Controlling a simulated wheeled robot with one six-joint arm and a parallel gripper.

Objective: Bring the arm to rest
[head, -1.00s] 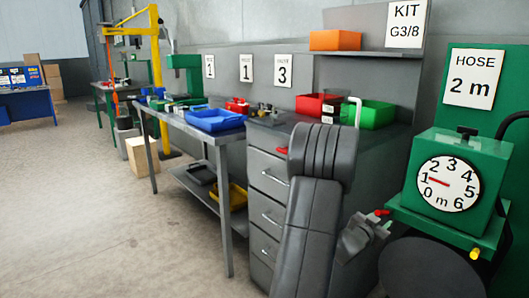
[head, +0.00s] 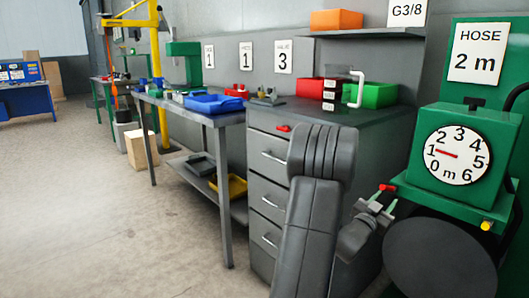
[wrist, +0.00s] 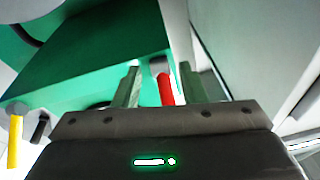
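My gripper (head: 383,203) is in front of the green hose unit (head: 462,145), low at its left side, at the right of the head view. In the wrist view its two greenish fingers (wrist: 160,86) stand apart. A red lever (wrist: 165,88) shows between them with a gap on each side. The lever also shows near the fingertips in the head view (head: 387,187). I cannot tell how far past the lever the fingertips reach. My arm stands bent in the middle foreground. The hose unit's dial (head: 456,155) has a red needle pointing near 1.
Left of my arm is a grey drawer cabinet (head: 268,181) with red and green bins (head: 378,96) on top. A workbench (head: 222,120) with a blue tray (head: 214,103) stands beyond it. A yellow handle (wrist: 14,142) juts from the unit. The floor at left is open.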

